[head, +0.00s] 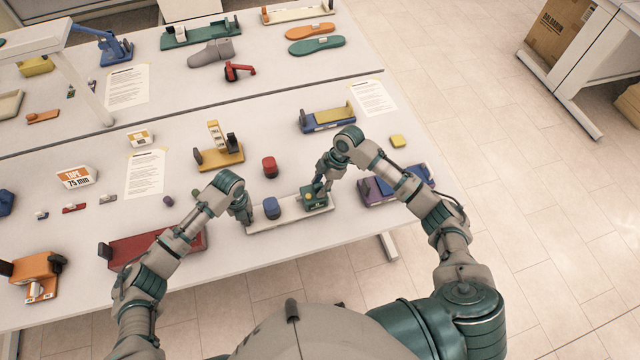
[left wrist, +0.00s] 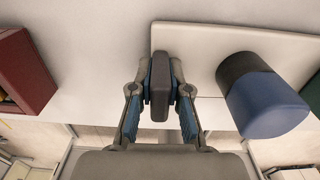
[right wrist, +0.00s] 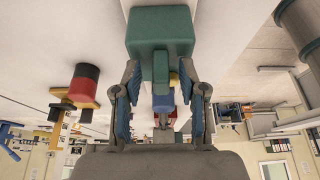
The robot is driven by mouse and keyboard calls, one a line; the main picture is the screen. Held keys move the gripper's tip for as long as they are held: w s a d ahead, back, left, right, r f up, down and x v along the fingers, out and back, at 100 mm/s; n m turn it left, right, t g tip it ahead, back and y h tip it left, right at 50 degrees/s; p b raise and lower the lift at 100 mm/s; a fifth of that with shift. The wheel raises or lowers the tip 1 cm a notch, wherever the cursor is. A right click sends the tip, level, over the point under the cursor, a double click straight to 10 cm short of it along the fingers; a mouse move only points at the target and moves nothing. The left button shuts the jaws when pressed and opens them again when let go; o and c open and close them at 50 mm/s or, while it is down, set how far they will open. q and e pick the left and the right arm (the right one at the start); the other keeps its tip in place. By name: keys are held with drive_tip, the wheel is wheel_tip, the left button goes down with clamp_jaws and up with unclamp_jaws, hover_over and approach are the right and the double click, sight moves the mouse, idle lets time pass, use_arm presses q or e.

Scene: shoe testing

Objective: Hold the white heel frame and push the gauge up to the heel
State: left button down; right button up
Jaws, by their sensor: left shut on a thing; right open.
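The white heel frame (head: 288,214) lies near the front edge of the table, and its board shows in the left wrist view (left wrist: 205,38). My left gripper (head: 244,216) is shut on the frame's dark upright post (left wrist: 160,88) at the left end. A blue heel piece (head: 271,207) with a dark part stands on the board beside it (left wrist: 264,100). The green gauge (head: 315,202) sits at the right end of the board, apart from the heel. My right gripper (head: 320,184) is open above it, its fingers either side of the gauge's green upright grip (right wrist: 161,72).
A red block (head: 269,167) stands just behind the frame. A dark red fixture (head: 150,248) is to the left, a purple and blue one (head: 385,190) close to the right. A yellow fixture (head: 220,157) and a blue one (head: 327,120) stand farther back.

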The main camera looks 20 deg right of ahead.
sight(304, 195)
use_arm(q)
drive_tip(key=shift+d, duration=0.2)
use_arm(e)
drive_tip(key=shift+d+f, duration=0.1)
drive_tip(key=shift+d, duration=0.1)
drive_tip(key=shift+c, duration=0.7)
clamp_jaws()
drive_tip(key=shift+a, duration=0.1)
use_arm(q)
drive_tip(key=shift+a, duration=0.1)
use_arm(e)
drive_tip(key=shift+a, duration=2.9)
drive_tip(key=shift+o, duration=0.7)
unclamp_jaws()
drive_tip(key=shift+d, duration=0.1)
